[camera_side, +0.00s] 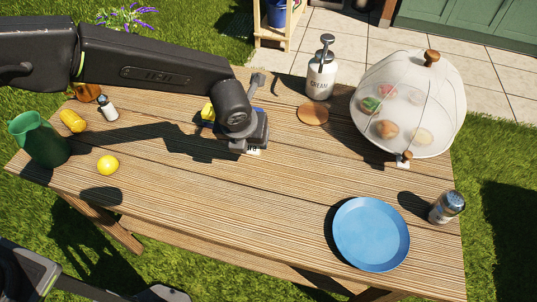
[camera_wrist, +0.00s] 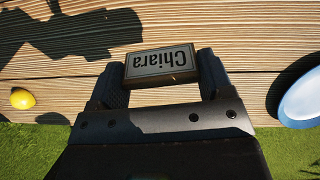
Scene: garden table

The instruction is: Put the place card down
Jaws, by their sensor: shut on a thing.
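The place card (camera_wrist: 161,65) is a small wooden-edged block with a pale face reading "Chiara", upside down in the wrist view. My gripper (camera_wrist: 160,77) is shut on it, with one dark finger at each end of the card. In the side view my gripper (camera_side: 250,146) points down over the middle back of the wooden table (camera_side: 230,200). Only a small white piece of the card (camera_side: 254,151) shows below the fingers there. I cannot tell whether the card touches the boards or hangs just above them.
A blue plate (camera_side: 371,234) and shaker (camera_side: 446,207) are front right. A green jug (camera_side: 40,140) and lemon (camera_side: 108,165) are left. Boards in front of my gripper are clear.

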